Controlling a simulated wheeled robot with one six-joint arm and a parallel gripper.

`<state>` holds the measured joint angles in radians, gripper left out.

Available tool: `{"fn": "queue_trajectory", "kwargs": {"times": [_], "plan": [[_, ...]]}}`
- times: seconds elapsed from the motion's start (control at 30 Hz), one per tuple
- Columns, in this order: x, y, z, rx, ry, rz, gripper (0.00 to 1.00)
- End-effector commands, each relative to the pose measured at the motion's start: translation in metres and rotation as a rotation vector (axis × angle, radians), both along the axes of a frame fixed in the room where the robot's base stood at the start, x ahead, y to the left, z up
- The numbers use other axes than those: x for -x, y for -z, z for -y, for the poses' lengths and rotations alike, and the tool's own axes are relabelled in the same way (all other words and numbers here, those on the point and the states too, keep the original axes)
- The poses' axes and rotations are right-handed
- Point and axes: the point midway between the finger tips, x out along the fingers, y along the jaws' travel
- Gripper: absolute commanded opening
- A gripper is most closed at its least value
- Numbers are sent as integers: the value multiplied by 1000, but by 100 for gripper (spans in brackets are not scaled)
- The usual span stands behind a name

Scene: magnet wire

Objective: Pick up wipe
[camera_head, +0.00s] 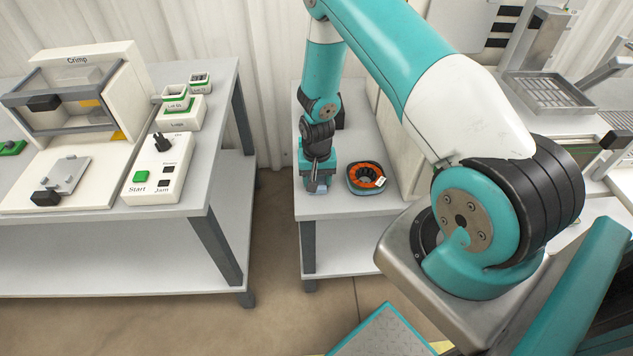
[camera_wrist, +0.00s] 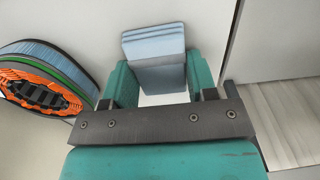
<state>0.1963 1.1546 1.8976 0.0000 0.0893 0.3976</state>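The wipe (camera_wrist: 155,44) is a light blue folded cloth in the wrist view, lying just beyond and between my fingertips. The fingers hide parts of its sides. My gripper (camera_wrist: 163,80) has two teal fingers standing apart with the wipe's near part showing in the gap. I cannot tell whether either finger touches it. In the head view my gripper (camera_head: 317,184) points down at the front left of the small middle table (camera_head: 345,207). A small pale patch shows at its tips, too small to make out.
A round black and orange wound coil part (camera_head: 366,178) lies close to the right of my gripper; in the wrist view it (camera_wrist: 45,85) is at the left. A bench with a crimp machine (camera_head: 75,105) stands at the left, across a floor gap. The table's front edge is close.

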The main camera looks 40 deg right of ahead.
Motion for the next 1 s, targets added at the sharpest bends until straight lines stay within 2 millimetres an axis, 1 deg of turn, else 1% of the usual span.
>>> {"fn": "queue_trajectory", "kwargs": {"times": [0.37,0.47,0.57,0.67,0.8,1.0], "plan": [[0,-3,0,1,0,1,30],[0,-10,0,1,0,1,30],[-1,-25,0,0,0,2,30],[-2,-50,1,1,0,5,30],[-1,-95,1,1,0,7,30],[-1,-151,0,1,0,5,30]]}}
